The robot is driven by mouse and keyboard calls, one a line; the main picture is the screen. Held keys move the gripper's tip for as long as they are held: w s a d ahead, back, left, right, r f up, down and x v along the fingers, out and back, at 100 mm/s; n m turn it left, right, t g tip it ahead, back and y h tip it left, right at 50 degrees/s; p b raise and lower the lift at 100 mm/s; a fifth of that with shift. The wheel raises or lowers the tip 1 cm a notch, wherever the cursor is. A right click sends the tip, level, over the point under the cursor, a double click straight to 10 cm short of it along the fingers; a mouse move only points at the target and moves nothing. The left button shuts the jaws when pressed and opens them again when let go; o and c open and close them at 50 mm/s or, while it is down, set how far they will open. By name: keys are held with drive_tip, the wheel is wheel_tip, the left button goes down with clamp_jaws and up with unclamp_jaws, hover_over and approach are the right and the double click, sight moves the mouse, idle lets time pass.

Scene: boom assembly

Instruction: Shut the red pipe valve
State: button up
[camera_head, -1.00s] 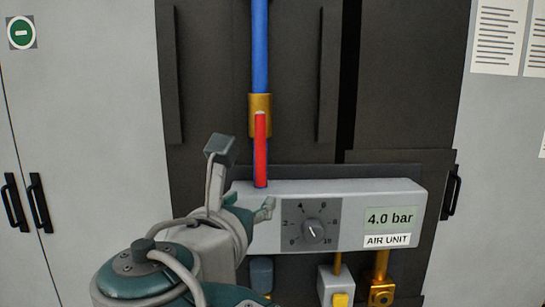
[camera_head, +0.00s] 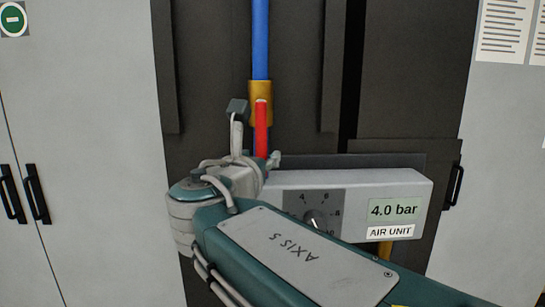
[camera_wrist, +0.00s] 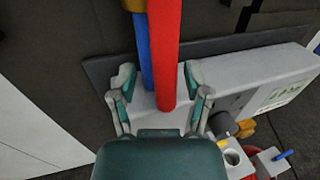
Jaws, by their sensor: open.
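The red valve handle (camera_head: 262,128) stands upright, in line with the blue pipe (camera_head: 260,40) and in front of the brass valve body (camera_head: 260,89). In the wrist view the red handle (camera_wrist: 165,45) runs down between the two fingers of my gripper (camera_wrist: 158,82). The fingers are apart, one on each side, with visible gaps to the handle. The blue pipe (camera_wrist: 144,50) shows just behind it, to the left. In the head view my gripper (camera_head: 264,160) is at the handle's lower end, and the wrist hides part of this area.
The grey air unit (camera_head: 385,185) with a dial and a "4.0 bar" display lies just right of my gripper. My arm covers its lower left part. Dark panels stand behind the pipe. Grey cabinets (camera_head: 80,120) flank both sides.

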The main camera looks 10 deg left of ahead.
drive_tip(key=shift+w+d, duration=0.1)
drive_tip(key=shift+d, duration=0.2)
drive_tip(key=shift+a, duration=0.1)
clamp_jaws()
drive_tip(key=w+d+r+n+t+y, duration=0.1)
drive_tip(key=d+r+n+y, duration=0.5)
drive_tip(key=n, duration=1.5)
drive_tip(key=shift+w+d+r+t, duration=0.4)
drive_tip(key=shift+d+r+t, duration=0.4)
drive_tip(key=shift+d+r, duration=0.25)
drive_tip(key=shift+n, duration=0.3)
